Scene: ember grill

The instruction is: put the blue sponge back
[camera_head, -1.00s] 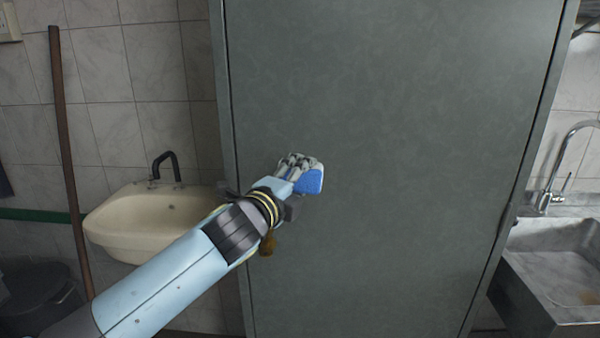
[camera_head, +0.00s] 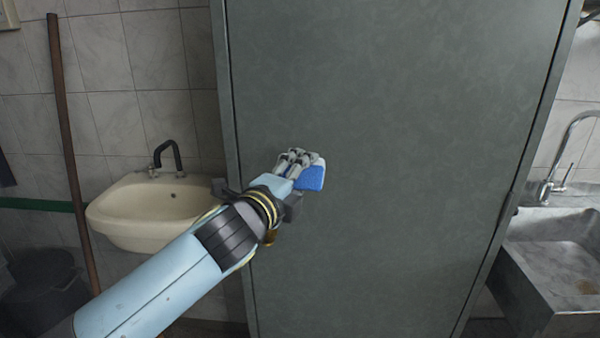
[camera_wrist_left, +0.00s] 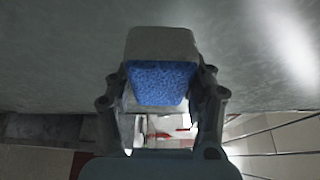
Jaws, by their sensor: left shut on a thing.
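The blue sponge (camera_head: 312,178) has a blue face and a pale grey-white layer. My left gripper (camera_head: 300,165) is shut on it and holds it up in front of the grey cabinet door. In the left wrist view the sponge (camera_wrist_left: 161,80) sits between the two fingers of the left gripper (camera_wrist_left: 161,95), its blue face toward the camera. I cannot tell whether the sponge touches the door. My right gripper is not in view.
The grey metal cabinet (camera_head: 400,110) is shut and fills the middle. A cream wash basin (camera_head: 150,215) with a black tap is at left, beside a leaning brown pole (camera_head: 68,140) and a dark bin (camera_head: 45,290). A metal sink (camera_head: 565,255) stands at right.

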